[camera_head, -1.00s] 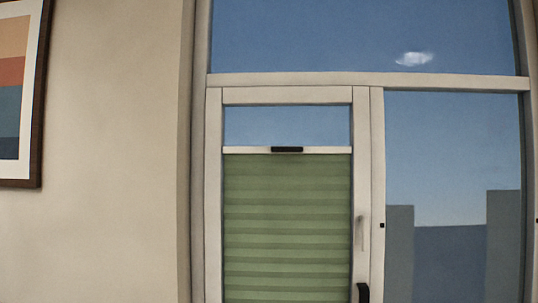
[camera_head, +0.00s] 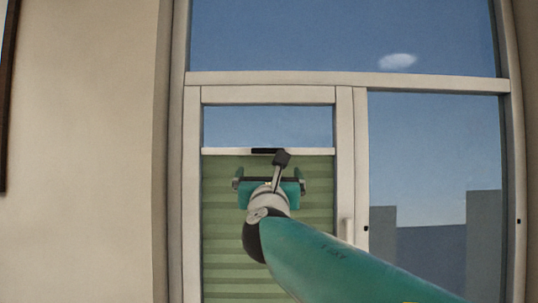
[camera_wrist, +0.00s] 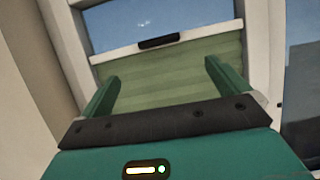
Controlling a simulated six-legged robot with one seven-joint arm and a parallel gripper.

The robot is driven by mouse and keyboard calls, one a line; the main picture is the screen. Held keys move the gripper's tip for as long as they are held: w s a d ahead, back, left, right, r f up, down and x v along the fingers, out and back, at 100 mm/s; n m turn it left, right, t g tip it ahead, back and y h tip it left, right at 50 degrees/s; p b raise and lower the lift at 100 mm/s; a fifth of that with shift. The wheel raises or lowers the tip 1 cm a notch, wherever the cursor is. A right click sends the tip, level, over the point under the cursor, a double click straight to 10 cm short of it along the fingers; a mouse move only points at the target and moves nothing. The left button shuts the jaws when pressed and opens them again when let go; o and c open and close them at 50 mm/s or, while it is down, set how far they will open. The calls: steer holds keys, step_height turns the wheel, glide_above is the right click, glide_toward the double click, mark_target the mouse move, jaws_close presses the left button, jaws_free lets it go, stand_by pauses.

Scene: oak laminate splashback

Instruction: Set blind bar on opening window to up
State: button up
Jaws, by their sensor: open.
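The opening window (camera_head: 193,200) has a pale frame and a green pleated blind (camera_head: 225,235) covering its lower part. The white blind bar (camera_head: 222,151) runs along the blind's top edge, with clear glass above it. A black handle (camera_head: 263,151) sits at the bar's middle and also shows in the wrist view (camera_wrist: 158,42). My gripper (camera_head: 269,182) is in front of the blind, a little below the bar. In the wrist view its two green fingers (camera_wrist: 160,78) are wide apart with nothing between them. The bar and its handle lie beyond the fingertips, apart from them.
The window handle (camera_head: 347,230) is on the right side of the opening window's frame, partly hidden by my arm. A fixed pane (camera_head: 430,150) is to the right and another pane (camera_head: 340,35) above. A bare wall (camera_head: 80,150) is on the left.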

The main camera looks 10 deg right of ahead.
mark_target(268, 152)
steer(key=x, duration=1.3)
steer(key=shift+w+r, duration=0.3)
steer(key=shift+w, duration=0.05)
